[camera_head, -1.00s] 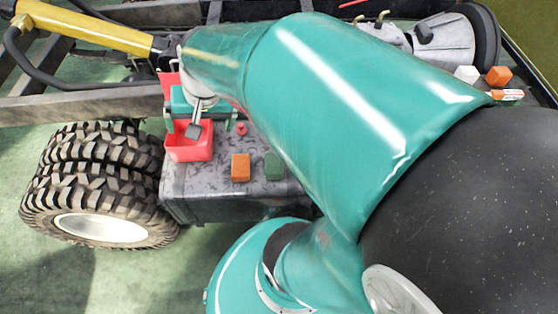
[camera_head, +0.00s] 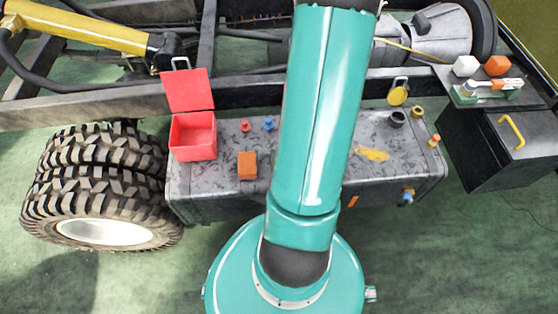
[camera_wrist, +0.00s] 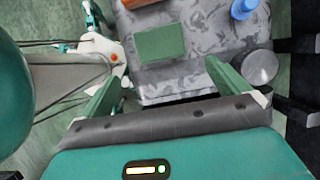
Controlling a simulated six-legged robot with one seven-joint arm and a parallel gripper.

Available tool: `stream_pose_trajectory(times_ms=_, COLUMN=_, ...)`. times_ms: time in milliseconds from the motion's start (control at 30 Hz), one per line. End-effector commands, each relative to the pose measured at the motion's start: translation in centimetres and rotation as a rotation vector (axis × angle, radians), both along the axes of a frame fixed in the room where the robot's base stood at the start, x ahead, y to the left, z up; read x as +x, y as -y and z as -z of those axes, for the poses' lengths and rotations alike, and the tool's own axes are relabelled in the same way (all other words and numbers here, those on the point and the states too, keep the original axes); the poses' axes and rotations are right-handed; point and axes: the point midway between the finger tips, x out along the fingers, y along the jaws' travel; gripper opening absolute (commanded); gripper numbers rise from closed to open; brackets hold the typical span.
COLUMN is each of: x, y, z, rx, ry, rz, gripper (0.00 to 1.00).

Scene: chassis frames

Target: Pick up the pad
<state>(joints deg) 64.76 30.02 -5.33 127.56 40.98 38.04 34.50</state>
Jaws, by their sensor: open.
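A flat green rectangular pad (camera_wrist: 159,43) lies on the grey mottled tank top in the wrist view. My gripper (camera_wrist: 165,68) is open and empty, with its two green fingers spread to the left and right just short of the pad in the picture. The pad is not between the fingertips and seems apart from them. In the head view, my arm hides both the pad and the gripper.
An orange block (camera_head: 247,165), a red peg (camera_head: 244,125) and a blue peg (camera_head: 269,124) stand on the tank (camera_head: 215,185). An open red box (camera_head: 193,150) is at its left end. A silver cap (camera_wrist: 261,67) is right of the pad. A black box (camera_head: 500,150) stands at right.

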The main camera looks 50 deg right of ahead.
Motion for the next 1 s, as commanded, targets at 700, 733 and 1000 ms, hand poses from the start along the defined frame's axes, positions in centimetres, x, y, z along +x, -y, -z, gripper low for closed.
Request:
stream_pose_trajectory(times_ms=700, x=3.1, y=-2.7, z=9.2, rx=0.001, ry=0.0, rz=-0.006, gripper=1.0)
stream_pose_trajectory(times_ms=733, x=3.2, y=-2.8, z=9.6, rx=0.003, ry=0.0, rz=-0.006, gripper=1.0)
stream_pose_trajectory(times_ms=1000, x=3.9, y=-3.2, z=11.5, rx=-0.002, ry=0.0, rz=-0.006, gripper=1.0)
